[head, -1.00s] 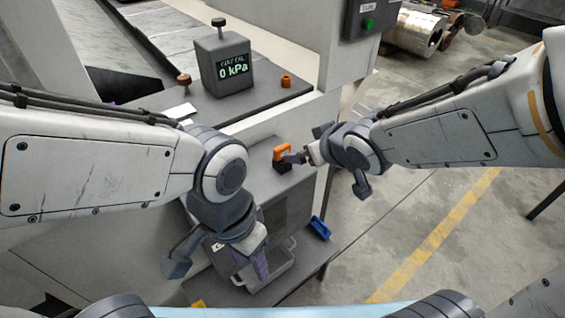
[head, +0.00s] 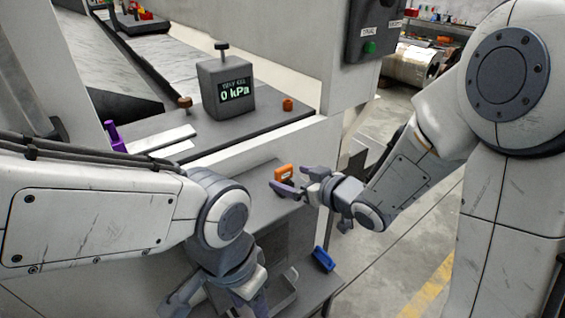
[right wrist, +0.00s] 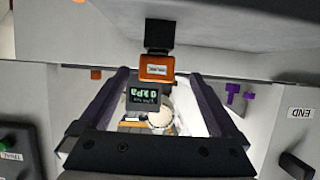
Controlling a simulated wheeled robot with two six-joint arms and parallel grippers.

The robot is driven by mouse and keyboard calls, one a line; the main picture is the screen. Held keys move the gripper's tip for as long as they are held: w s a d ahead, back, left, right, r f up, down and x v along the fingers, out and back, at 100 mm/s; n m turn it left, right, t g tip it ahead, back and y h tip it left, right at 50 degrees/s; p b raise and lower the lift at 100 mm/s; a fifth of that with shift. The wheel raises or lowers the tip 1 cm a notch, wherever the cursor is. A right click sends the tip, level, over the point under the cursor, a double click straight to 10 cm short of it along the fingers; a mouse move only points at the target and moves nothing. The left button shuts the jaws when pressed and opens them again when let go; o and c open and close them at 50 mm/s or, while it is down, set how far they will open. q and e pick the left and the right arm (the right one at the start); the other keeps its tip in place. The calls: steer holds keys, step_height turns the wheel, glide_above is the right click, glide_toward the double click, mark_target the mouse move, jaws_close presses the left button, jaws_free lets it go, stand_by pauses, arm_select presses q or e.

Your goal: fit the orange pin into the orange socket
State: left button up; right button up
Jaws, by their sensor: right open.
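An orange piece with a dark label (head: 284,172) stands on the grey ledge below the console. It also shows in the right wrist view (right wrist: 156,69), with a black part joined to it. A small orange cylinder (head: 288,104) sits at the console's right end. I cannot tell for sure which is the pin and which the socket. My right gripper (head: 300,181) is open beside the labelled piece. In the right wrist view its purple fingers (right wrist: 158,76) stand either side of that piece; contact is unclear. My left gripper (head: 248,302) hangs low, partly cut off.
A gauge box (head: 226,92) reading 0 kPa stands on the console, with a purple piece (head: 113,135) and a brass knob (head: 185,103) to its left. A blue piece (head: 323,259) lies on the lower shelf. The floor at right is open.

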mark_target(277, 171)
steer(key=shift+p+x, duration=0.4)
steer(key=shift+x, duration=0.95)
steer(key=x, duration=0.5)
steer(key=shift+w+d, duration=0.1)
steer(key=shift+w, duration=0.05)
steer(key=shift+r, duration=0.1)
steer(key=c, duration=1.5)
steer(key=shift+r, duration=0.1)
